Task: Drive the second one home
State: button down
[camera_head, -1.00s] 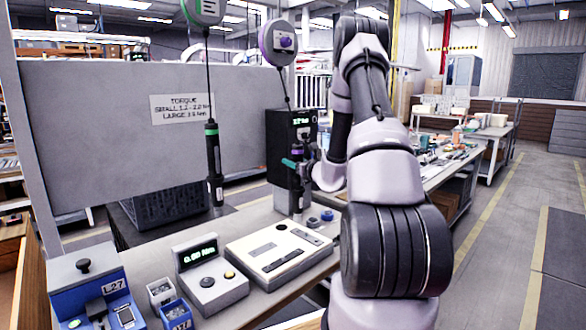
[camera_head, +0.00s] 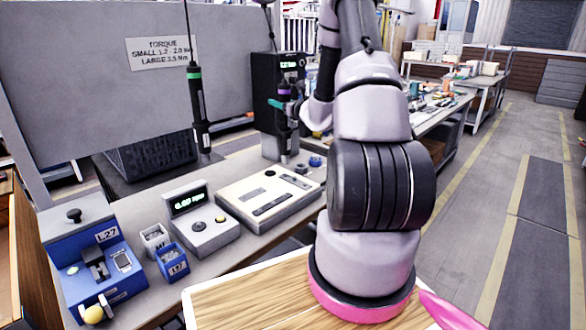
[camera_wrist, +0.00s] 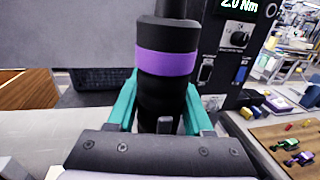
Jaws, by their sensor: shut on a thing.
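The purple-banded screwdriver (camera_wrist: 166,62) hangs upright, and my gripper (camera_wrist: 160,112) is shut around its black body with teal fingers on both sides. In the head view my gripper (camera_head: 288,105) holds it in front of the black controller box (camera_head: 266,95). The white fixture plate (camera_head: 252,202) with dark slots lies on the bench, nearer and apart from the held driver.
A torque meter (camera_head: 201,225) with a green display stands left of the plate. Small parts bins (camera_head: 171,262) and a blue unit labelled L27 (camera_head: 100,262) stand at the front left. The controller display in the wrist view (camera_wrist: 240,5) reads 2.0 Nm. A grey panel stands behind.

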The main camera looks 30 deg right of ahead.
jog(key=shift+s, duration=0.1)
jog(key=shift+s+d, duration=0.3)
jog(key=shift+s, duration=0.45)
jog(key=shift+s+d, duration=0.25)
jog(key=shift+s, duration=0.5)
jog(key=shift+s+d, duration=0.3)
jog(key=shift+s, duration=0.45)
jog(key=shift+f, duration=0.1)
